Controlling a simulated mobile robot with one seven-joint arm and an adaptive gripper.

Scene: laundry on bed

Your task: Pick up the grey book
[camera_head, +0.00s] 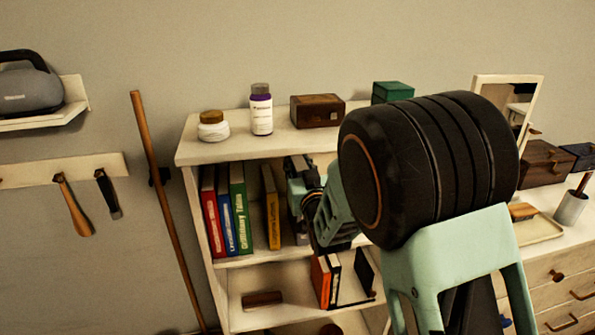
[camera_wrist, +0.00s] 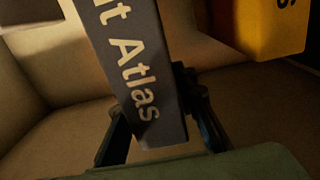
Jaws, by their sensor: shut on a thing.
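The grey book (camera_wrist: 128,50) has light lettering ending in "Atlas" on its spine and fills the middle of the wrist view. My gripper (camera_wrist: 160,118) is shut on it, with one dark finger on each side near the lettered end. The book looks tilted in the wrist view; I cannot tell whether it touches the shelf. In the head view my gripper (camera_head: 308,195) reaches into the upper compartment of the white bookcase (camera_head: 235,153), right of the yellow book (camera_head: 271,208). My arm hides most of the grey book there.
Red (camera_head: 212,215), blue (camera_head: 227,215) and green (camera_head: 240,210) books stand left of the yellow one, which also shows in the wrist view (camera_wrist: 262,28). A jar (camera_head: 213,127), bottle (camera_head: 261,110) and wooden box (camera_head: 317,111) stand on top. More books (camera_head: 325,280) lean below.

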